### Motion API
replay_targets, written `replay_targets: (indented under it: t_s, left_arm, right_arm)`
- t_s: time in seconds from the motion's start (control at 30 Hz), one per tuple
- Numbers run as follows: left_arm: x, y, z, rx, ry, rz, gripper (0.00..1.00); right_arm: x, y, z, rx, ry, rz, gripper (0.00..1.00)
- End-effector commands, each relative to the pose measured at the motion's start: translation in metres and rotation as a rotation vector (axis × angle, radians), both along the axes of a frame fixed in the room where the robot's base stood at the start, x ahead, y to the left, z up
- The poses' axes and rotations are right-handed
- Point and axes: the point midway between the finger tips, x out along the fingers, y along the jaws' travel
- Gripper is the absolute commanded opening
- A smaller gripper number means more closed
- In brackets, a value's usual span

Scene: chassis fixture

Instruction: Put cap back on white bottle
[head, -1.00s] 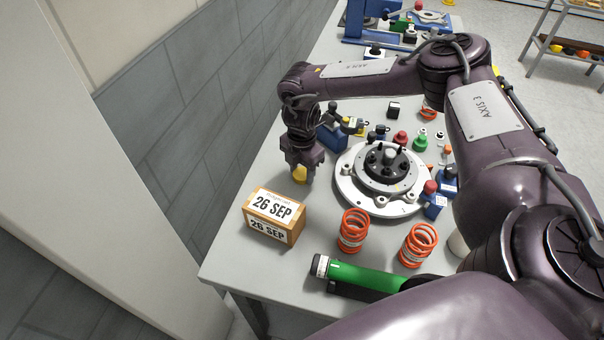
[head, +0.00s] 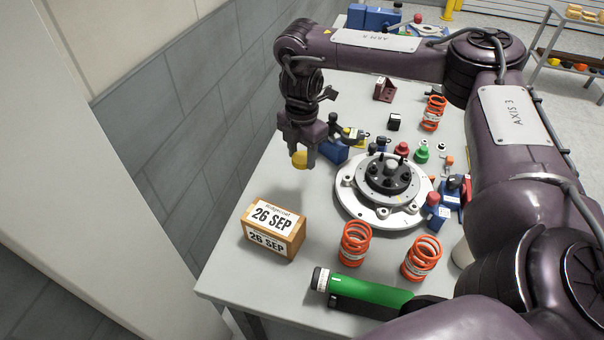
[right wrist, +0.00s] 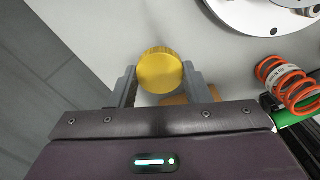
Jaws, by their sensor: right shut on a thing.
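My right gripper (head: 302,163) is shut on a yellow cap (head: 299,159) and holds it above the table, near the left edge, behind the date block. In the right wrist view the round, ribbed cap (right wrist: 160,70) sits between the two fingertips of the right gripper (right wrist: 163,84). A white, rounded thing (head: 461,253) shows at the right, mostly hidden behind my right arm; it may be the white bottle, but I cannot tell. My left gripper is not in view.
A wooden date block (head: 272,231) stands at the front left. A round metal flange (head: 351,201) fills the middle. Blue parts (head: 332,152) stand behind the gripper. The table strip (head: 322,200) left of the flange is clear.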

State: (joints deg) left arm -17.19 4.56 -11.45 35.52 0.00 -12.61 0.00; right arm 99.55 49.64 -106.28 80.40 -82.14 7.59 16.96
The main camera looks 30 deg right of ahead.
Motion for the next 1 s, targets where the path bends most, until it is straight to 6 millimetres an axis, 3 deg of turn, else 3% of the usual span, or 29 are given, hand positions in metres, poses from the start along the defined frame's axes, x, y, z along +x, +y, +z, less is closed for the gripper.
replay_targets:
  t_s: [0.1,0.4,0.6,1.0]
  left_arm:
    - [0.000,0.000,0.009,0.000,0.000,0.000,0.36]
    - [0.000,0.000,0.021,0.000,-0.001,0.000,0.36]
    - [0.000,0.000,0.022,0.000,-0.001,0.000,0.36]
    - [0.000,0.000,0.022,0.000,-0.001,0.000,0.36]
  right_arm:
    - [0.001,0.000,0.038,-0.003,-0.006,0.002,0.22]
    - [0.001,0.000,0.088,-0.001,-0.002,0.001,0.22]
    - [0.000,0.000,0.099,0.000,0.000,0.000,0.22]
    - [0.000,0.000,0.099,0.000,0.000,0.000,0.22]
